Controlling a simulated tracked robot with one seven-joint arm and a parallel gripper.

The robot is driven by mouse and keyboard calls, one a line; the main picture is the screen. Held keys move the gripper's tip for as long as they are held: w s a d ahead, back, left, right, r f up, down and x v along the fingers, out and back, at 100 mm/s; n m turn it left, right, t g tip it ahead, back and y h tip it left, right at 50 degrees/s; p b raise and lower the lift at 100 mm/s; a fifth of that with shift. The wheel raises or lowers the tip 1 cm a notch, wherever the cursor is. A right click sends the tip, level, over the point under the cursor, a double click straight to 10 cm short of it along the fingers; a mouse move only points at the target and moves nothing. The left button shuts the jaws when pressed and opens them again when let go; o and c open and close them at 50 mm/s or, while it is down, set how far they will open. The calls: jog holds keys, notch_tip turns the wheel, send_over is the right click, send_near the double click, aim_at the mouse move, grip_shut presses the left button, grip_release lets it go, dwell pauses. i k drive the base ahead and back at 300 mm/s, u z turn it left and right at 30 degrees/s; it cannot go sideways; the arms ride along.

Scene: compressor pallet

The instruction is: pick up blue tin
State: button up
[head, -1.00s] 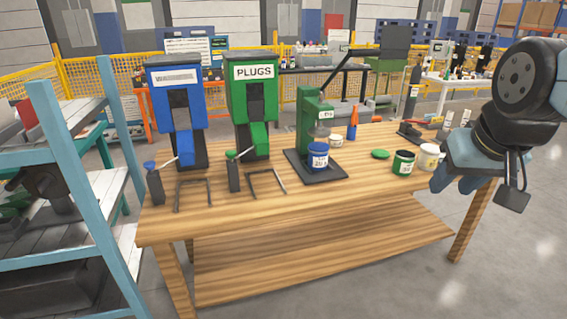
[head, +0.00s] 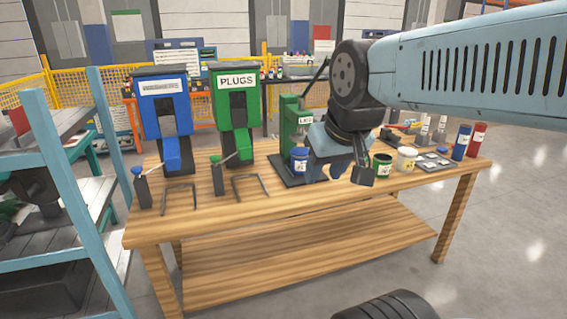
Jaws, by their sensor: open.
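The blue tin (head: 299,160) has a white label. It stands upright on the black base (head: 288,180) of the green press (head: 289,118) on the wooden bench. My gripper (head: 325,172) is open, just right of the tin in the head view, with its fingers pointing down to about the tin's height. A strip of background is hardly visible between them, so I cannot tell whether they touch. The gripper and wrist hide part of the press and the bench behind.
A blue dispenser (head: 164,110) and a green PLUGS dispenser (head: 235,105) stand left of the press. The bench front (head: 290,208) is clear.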

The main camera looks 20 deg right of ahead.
aim_at(298, 164)
jog(key=i, duration=0.9)
jog(key=z, duration=0.05)
